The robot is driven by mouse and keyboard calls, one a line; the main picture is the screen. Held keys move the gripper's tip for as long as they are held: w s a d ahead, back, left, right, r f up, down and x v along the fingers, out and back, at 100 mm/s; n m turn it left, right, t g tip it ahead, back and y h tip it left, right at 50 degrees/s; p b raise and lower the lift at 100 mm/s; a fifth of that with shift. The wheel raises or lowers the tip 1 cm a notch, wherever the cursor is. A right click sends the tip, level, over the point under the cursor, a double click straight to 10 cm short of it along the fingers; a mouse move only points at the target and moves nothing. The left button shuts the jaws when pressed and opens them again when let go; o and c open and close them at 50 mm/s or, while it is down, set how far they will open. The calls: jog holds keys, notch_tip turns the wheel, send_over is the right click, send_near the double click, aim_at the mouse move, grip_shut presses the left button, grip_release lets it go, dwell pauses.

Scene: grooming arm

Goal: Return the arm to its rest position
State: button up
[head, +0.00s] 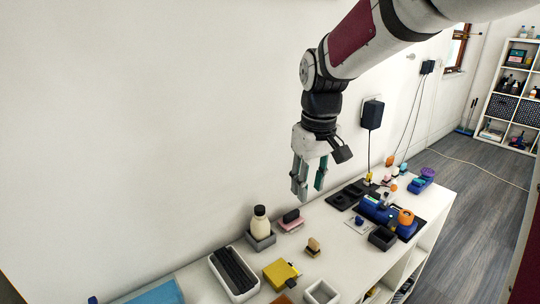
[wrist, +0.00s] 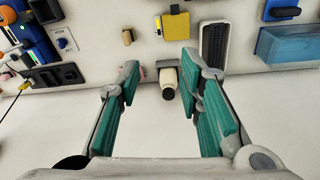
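My gripper (head: 309,178) hangs from my arm above the white table, fingers pointing down. In the wrist view its two teal-padded fingers (wrist: 158,90) stand wide apart with nothing between them at close range. The gripper is open and empty. A cream bottle with a dark cap (head: 260,222) stands in a grey holder below and left of the gripper; it also shows between the fingertips in the wrist view (wrist: 168,82), well beyond them.
The white table (head: 341,250) carries a tray of dark strips (head: 233,272), a yellow block (head: 281,274), a small wooden piece (head: 313,247) and a blue device (head: 379,209). A wall stands close behind. A black box (head: 372,114) is mounted on it, right of my gripper.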

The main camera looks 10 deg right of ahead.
jog(key=s+r+m+t, duration=0.2)
jog(key=s+m, duration=0.1)
jog(key=s, duration=2)
jog(key=shift+s+d+r+t, duration=0.2)
jog(key=shift+s+r+t, duration=0.2)
